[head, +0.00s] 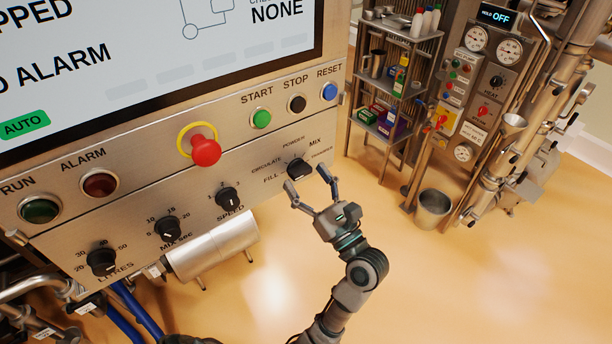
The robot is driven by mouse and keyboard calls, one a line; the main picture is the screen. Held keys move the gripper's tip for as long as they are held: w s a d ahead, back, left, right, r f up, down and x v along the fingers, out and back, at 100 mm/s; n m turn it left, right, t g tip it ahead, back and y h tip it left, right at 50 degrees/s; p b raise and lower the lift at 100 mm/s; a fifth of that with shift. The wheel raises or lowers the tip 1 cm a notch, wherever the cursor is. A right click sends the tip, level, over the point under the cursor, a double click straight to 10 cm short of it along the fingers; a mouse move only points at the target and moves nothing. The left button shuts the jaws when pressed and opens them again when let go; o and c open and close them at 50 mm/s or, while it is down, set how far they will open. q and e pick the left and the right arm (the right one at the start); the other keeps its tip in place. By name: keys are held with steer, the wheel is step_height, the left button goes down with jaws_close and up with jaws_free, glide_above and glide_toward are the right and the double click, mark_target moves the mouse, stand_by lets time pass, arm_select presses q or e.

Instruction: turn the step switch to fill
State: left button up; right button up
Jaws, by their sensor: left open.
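The step switch (299,169) is a black rotary knob at the lower right of the steel control panel. The labels FILL, CIRCULATE, POWDER, MIX and TRANSFER are arranged around it, with FILL at its lower left. Which label its pointer faces is too small to tell. My left gripper (305,177) is open, just below and in front of the knob. One fingertip is to the knob's lower left and the other to its right. Whether either finger touches the knob cannot be told. My right gripper is not in view.
The panel (262,185) also carries a red emergency stop (206,151), START (261,119), STOP (297,103) and RESET (329,91) buttons, and a speed knob (228,198). A shelf rack (396,80) and a metal bucket (432,208) stand at right. Open floor lies between.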

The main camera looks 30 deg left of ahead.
arm_select(q)
steer(key=v, duration=0.6)
steer(key=shift+d+f, duration=0.15)
steer(key=shift+d, duration=0.15)
